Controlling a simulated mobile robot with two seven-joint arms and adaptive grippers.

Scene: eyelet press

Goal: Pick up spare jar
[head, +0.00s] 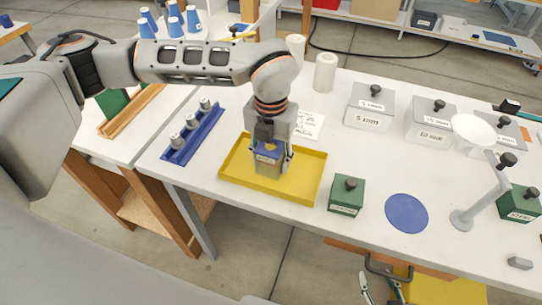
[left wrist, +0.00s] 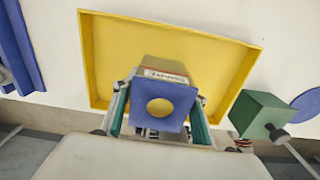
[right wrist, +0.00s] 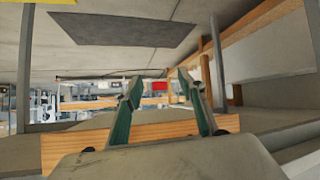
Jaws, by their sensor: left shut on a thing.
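A squarish tan jar (head: 267,167) with a blue top stands upright in the yellow tray (head: 314,187), or just above its floor; I cannot tell which. In the left wrist view its blue square top (left wrist: 178,93) has a round yellowish spot, and a label shows on the tan body. My left gripper (head: 271,160) points down and is shut on this jar, a finger on each side. My right gripper (right wrist: 160,84) is open and empty, below the table's front edge; part of it shows at the bottom of the head view (head: 382,292).
A blue rack (head: 183,151) with several small cylinders stands left of the tray. A green knobbed block (head: 346,196), a blue disc (head: 406,213) and a grey stand (head: 463,220) are to the right. Grey labelled blocks (head: 369,106) and white cylinders (head: 325,73) stand behind.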

